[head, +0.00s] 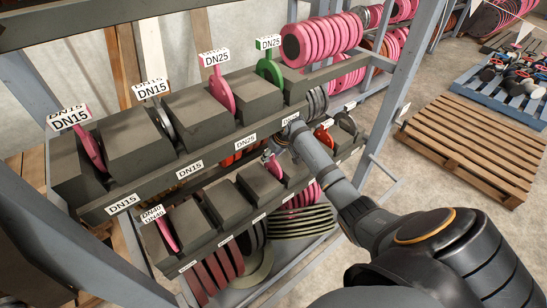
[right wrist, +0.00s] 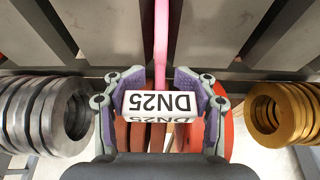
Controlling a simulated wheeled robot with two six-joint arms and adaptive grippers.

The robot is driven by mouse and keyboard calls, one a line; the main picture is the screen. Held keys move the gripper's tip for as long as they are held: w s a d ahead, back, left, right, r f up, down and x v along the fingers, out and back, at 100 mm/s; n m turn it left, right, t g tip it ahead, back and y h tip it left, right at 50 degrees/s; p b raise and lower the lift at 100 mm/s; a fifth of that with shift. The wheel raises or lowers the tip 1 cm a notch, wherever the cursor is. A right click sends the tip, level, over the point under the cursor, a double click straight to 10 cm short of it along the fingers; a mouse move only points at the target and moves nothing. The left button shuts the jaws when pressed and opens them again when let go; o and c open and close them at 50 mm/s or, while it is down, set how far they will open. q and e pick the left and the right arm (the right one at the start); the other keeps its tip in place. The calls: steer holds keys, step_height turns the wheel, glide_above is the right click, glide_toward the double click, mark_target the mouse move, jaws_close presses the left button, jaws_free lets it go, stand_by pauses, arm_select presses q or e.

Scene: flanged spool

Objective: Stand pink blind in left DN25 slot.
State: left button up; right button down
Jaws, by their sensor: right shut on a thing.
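My right gripper (head: 273,155) is at the rack front, just under the upper shelf's edge, small and partly hidden by my arm. In the right wrist view, its two fingers (right wrist: 160,110) are shut on the white DN25 tag of a pink blind (right wrist: 161,45). The blind's pink stem runs up between dark wedge blocks; whether it rests in a slot cannot be told. Another pink blind (head: 222,92) with a DN25 tag stands tilted between wedges on the upper shelf. A green DN25 blind (head: 270,69) stands right of it. My left gripper is not in view.
The upper shelf edge carries a DN25 label (head: 245,141) and DN15 labels. Silver rings (right wrist: 40,110) and gold rings (right wrist: 280,112) flank my right gripper. Rack posts (head: 400,80) stand close to my arm. A wooden pallet (head: 475,140) lies on the floor at right.

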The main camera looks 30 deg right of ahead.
steer(key=shift+f, duration=0.4)
steer(key=shift+s+f, duration=0.1)
steer(key=shift+f, duration=0.05)
steer(key=shift+s+d, duration=0.1)
steer(key=shift+f, duration=0.15)
steer(key=shift+c, duration=2)
jaws_free()
steer(key=shift+s, duration=0.1)
steer(key=shift+f, duration=0.1)
